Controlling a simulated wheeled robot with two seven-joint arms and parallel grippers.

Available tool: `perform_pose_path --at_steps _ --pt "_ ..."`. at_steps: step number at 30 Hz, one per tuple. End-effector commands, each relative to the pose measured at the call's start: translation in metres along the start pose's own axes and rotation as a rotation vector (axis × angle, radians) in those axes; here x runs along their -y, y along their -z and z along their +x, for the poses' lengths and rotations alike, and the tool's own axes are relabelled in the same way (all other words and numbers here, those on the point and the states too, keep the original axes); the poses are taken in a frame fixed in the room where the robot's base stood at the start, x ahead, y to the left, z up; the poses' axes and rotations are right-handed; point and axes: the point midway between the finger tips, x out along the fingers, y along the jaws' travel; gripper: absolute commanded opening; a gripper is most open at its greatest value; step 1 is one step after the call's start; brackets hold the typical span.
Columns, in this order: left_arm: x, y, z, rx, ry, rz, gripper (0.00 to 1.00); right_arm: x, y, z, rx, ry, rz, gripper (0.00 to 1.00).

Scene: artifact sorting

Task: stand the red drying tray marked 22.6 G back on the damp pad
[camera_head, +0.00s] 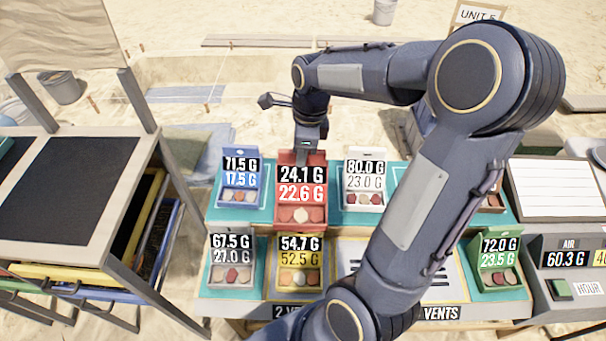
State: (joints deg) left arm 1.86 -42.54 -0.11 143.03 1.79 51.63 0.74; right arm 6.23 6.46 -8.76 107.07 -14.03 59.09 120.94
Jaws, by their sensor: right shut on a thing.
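The red drying tray (301,213) shows in the head view at the back row, left of the middle. It reads 24.1 G on black and 22.6 G on red, with several round pieces in its front. My right gripper (303,156) comes down from above and is shut on the tray's top back edge. The tray is upright and looks larger than its neighbours; I cannot tell whether its base touches the bench. Teal pads (262,214) lie under the back row; no damp label is readable. My left gripper is not in view.
A blue tray (240,187) and a white tray (364,191) flank the red one. Grey (231,272), yellow (299,279) and green (494,268) trays stand in front. My right arm hides much of the bench's right side. A side table (68,160) stands left.

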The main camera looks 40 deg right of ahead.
Motion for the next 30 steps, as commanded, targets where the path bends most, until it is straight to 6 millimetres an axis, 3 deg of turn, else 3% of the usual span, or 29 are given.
perform_pose_path --at_steps 5,17,18,24,30 --pt "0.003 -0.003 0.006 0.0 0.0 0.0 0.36 0.016 0.001 0.009 0.0 0.0 0.003 0.0" --pt "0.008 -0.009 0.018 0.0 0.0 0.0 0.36 0.091 0.004 0.042 -0.001 0.0 0.002 0.0" --pt "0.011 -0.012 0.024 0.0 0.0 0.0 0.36 0.097 0.006 0.052 -0.001 -0.001 0.002 0.0" --pt "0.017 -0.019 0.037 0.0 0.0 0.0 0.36 0.121 0.009 0.081 0.0 -0.001 0.001 0.0" --pt "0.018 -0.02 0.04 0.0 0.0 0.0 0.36 0.132 0.009 0.09 0.0 0.0 0.0 0.0"
